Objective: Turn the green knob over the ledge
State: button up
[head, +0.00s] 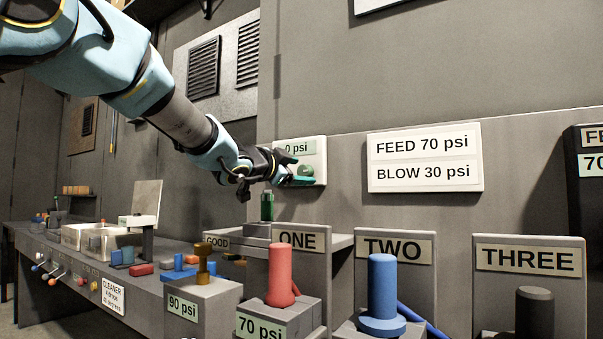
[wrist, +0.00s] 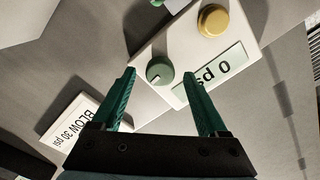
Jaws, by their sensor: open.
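The green knob (wrist: 159,71) is round with a pale pointer mark and sits on a white wall panel (wrist: 229,27). In the wrist view it lies between and just beyond the tips of my gripper (wrist: 161,72), whose teal fingers are open. In the head view the knob (head: 305,171) shows near the fingers of my gripper (head: 302,168) on the panel above the ledge (head: 340,240). The panel's display (wrist: 217,70) reads "0 psi". I cannot tell whether a finger touches the knob.
A yellow knob (wrist: 213,20) is on the same panel. A sign (head: 424,157) reads "FEED 70 psi, BLOW 30 psi". A green bottle-like item (head: 267,206) stands below my gripper. Red (head: 281,273) and blue (head: 382,285) cylinders stand in front, before the ONE and TWO plates.

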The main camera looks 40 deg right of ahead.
jog(key=v, duration=0.9)
jog(key=shift+a+b, duration=0.2)
jog(key=shift+b, duration=0.25)
